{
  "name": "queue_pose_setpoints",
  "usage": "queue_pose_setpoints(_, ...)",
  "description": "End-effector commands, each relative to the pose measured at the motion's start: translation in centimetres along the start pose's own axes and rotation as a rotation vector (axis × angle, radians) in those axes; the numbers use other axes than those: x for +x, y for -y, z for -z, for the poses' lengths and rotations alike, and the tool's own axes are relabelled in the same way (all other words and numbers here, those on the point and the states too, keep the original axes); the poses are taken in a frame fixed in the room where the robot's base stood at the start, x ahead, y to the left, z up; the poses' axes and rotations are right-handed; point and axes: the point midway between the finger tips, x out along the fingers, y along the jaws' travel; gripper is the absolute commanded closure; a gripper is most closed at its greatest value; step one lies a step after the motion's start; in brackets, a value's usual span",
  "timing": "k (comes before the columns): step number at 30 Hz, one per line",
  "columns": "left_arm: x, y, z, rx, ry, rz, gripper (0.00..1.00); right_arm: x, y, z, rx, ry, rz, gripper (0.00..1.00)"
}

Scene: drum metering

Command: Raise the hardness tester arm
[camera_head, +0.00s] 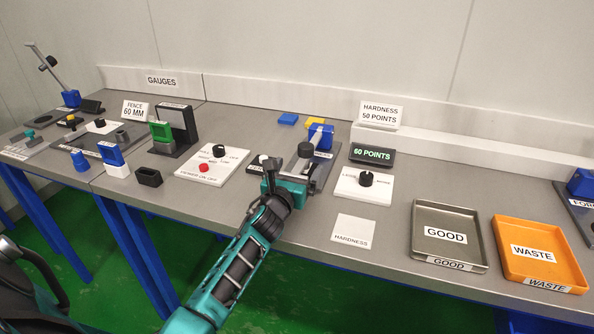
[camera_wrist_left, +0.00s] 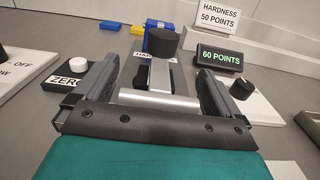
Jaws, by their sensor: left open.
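The hardness tester stands at mid-bench, with a blue body (camera_head: 321,137) at its back. Its arm (camera_head: 299,160) lies low, pointing toward me, with a black knob (camera_head: 305,149) on top. In the left wrist view the black knob (camera_wrist_left: 165,42) stands beyond a silver crosswise bar (camera_wrist_left: 158,98) at the arm's near end. My left gripper (camera_head: 293,172) is open at this end. Its fingers (camera_wrist_left: 155,88) stand either side of the bar, with no clear grip on it. The gripper partly hides the tester's base. My right gripper is not in view.
A display reading 60 POINTS (camera_head: 372,155) and a white knob panel (camera_head: 364,186) stand right of the tester. A white switch panel (camera_head: 213,165) lies left. The GOOD tray (camera_head: 447,210) and orange WASTE tray (camera_head: 508,262) are farther right. A white HARDNESS pad (camera_head: 353,229) lies in front.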

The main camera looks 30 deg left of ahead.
Motion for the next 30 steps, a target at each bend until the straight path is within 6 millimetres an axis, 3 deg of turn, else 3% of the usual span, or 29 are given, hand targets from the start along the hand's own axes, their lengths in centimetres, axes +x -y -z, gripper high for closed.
queue_pose_setpoints(9,0.16,-0.01,0.0,0.0,0.0,0.0,0.04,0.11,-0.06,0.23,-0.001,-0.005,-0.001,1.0)
queue_pose_setpoints(30,0.13,0.0,0.02,0.0,-0.001,0.0,0.71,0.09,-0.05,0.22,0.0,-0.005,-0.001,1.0)
